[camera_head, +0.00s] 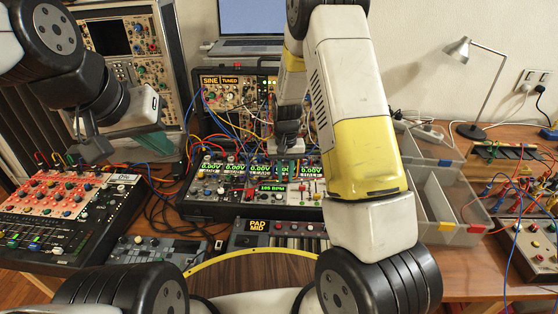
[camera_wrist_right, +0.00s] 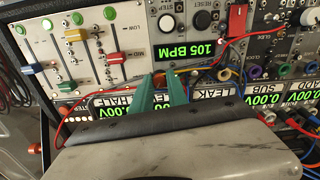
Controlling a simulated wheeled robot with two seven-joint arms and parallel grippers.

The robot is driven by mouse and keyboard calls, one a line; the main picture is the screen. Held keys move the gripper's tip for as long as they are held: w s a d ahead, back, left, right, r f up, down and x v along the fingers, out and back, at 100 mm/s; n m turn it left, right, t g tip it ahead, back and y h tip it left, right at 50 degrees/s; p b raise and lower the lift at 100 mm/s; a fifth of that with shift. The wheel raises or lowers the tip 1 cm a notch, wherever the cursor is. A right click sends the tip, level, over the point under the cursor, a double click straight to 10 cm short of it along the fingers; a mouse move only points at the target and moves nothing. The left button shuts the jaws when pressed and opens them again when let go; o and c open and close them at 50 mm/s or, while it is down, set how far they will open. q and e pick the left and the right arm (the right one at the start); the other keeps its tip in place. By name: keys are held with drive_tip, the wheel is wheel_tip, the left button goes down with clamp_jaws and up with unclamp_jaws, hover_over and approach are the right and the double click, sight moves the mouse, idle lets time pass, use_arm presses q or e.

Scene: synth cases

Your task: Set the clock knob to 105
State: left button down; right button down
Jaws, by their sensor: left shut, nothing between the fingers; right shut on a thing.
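The clock module's green display reads 105 BPM in the head view (camera_head: 272,187) and the right wrist view (camera_wrist_right: 188,51). My right gripper (camera_head: 289,150) reaches down to the rack just behind that display. Its green fingertips (camera_wrist_right: 162,88) are close beside the display in the wrist view. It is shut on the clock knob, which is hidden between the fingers.
Patch cables (camera_head: 240,130) loop around the rack near my right gripper. A keyboard module (camera_head: 285,235) is in front. Clear plastic bins (camera_head: 445,220) stand to the right, with a lamp (camera_head: 470,130) behind them. A laptop (camera_head: 250,45) is at the back.

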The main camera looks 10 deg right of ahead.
sight(285, 177)
drive_tip(key=shift+w, duration=0.1)
drive_tip(key=c, duration=1.3)
unclamp_jaws()
drive_tip(key=shift+r, duration=0.1)
wheel_tip(285, 177, up, 8)
drive_tip(key=shift+f, duration=0.15)
